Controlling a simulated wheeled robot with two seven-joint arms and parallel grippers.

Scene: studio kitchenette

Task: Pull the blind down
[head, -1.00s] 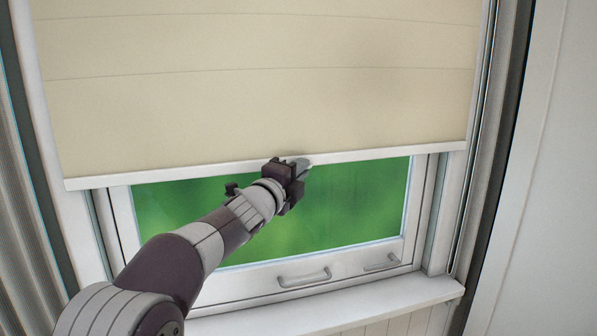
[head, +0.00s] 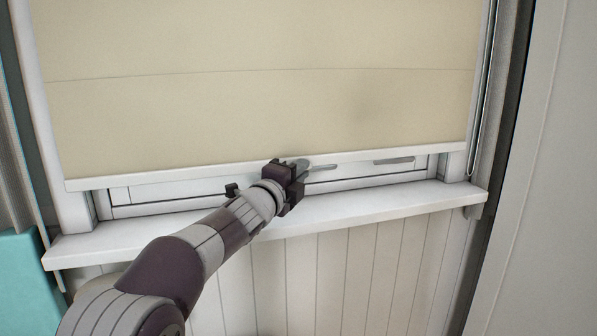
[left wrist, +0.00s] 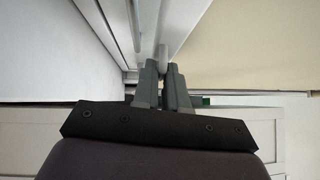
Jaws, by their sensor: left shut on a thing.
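The cream blind (head: 260,100) hangs over most of the window in the head view, its white bottom bar (head: 130,179) a little above the window sill. My left gripper (head: 300,168) is at the middle of this bar. In the left wrist view its two fingers (left wrist: 162,75) are closed together on the edge of the bar (left wrist: 185,35), with the cream fabric to the right. The fingertips are partly hidden by the gripper body in the head view. My right gripper is not in view.
The white window sill (head: 390,205) juts out just below the bar, close under my left forearm. The lower window frame (head: 180,195) shows in the gap. White panelling (head: 330,270) is below, and a teal object (head: 22,280) stands at lower left.

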